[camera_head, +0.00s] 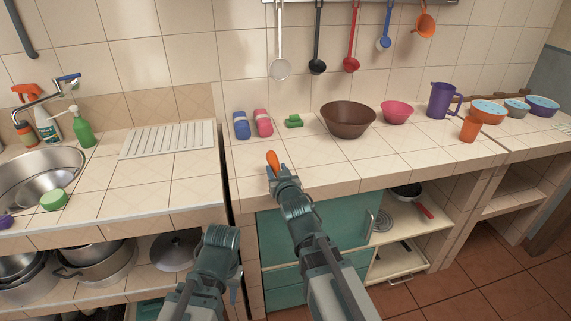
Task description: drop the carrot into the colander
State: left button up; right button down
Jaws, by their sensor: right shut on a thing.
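The orange carrot (272,158) is held in my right gripper (277,172), near the front edge of the tiled counter. My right gripper is shut on it, and the carrot's end sticks up past the fingertips. A wide dark brown bowl (348,121) stands on the counter behind and to the right of the carrot, and a smaller pink bowl (396,112) stands right of it. I cannot make out holes in either, so which is the colander is unclear. My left gripper (235,287) is low in front of the cabinet, mostly hidden by its own arm; its fingers cannot be read.
Blue (241,125) and pink (263,122) items and a green sponge (293,121) lie left of the brown bowl. A purple jug (441,100) and orange cup (469,129) stand right. Utensils hang above. The counter front is clear between the carrot and brown bowl.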

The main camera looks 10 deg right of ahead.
jog(key=shift+s+a+r, duration=0.1)
jog(key=shift+s+a, duration=0.7)
jog(key=shift+a, duration=0.05)
